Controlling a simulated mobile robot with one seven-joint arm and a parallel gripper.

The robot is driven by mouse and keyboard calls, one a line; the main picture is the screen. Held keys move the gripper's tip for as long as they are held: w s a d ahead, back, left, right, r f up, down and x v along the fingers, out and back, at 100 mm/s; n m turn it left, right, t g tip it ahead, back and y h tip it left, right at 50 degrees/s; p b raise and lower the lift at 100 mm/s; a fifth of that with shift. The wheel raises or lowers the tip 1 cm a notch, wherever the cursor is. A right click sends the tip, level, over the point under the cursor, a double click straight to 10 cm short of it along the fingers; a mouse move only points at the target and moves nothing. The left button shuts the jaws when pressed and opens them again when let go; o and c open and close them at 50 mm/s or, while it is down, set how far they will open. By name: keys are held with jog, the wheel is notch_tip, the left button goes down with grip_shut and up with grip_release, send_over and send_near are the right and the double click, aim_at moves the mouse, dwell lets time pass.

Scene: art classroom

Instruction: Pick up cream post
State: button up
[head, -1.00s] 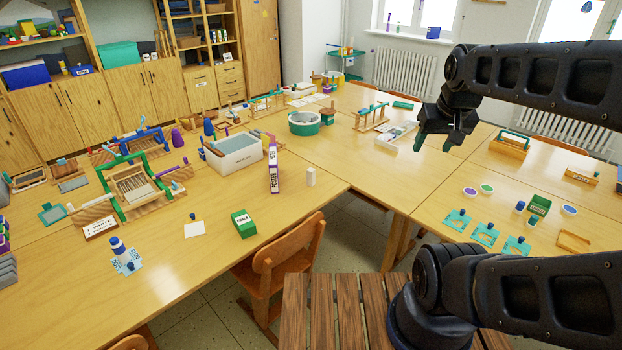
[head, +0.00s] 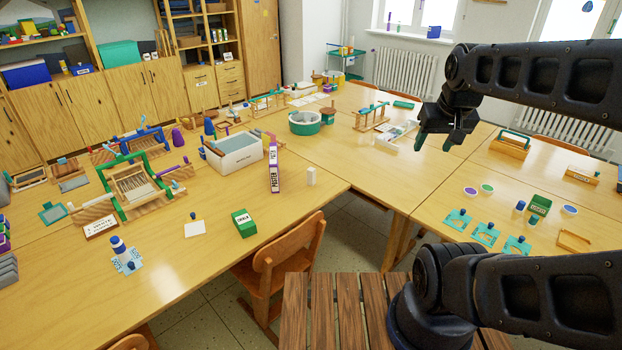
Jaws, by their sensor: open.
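My gripper (head: 434,143) is open and empty. It hangs in the air to the upper right of the post in the picture, well apart from it, over the area of the right-hand tables. No part of the post is hidden.
A white bin (head: 233,163) and a green box (head: 244,223) stand on the same table near the post. A teal round tub (head: 305,123) is farther back. A wooden chair (head: 285,262) is tucked at the table's near edge. Bare tabletop lies in front of the post.

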jog(key=w+a+m+g+y, duration=0.1)
jog(key=w+a+m, duration=0.15)
jog(key=w, duration=1.15)
jog(key=m+h, duration=0.3)
jog(key=m, duration=0.1)
send_over(312, 175)
jog(key=a, duration=0.2)
notch_tip(312, 175, down, 34)
jog(key=x, duration=1)
jog(key=shift+s+d+f, duration=0.15)
jog(key=shift+s+f, duration=0.05)
jog(key=c, duration=1.1)
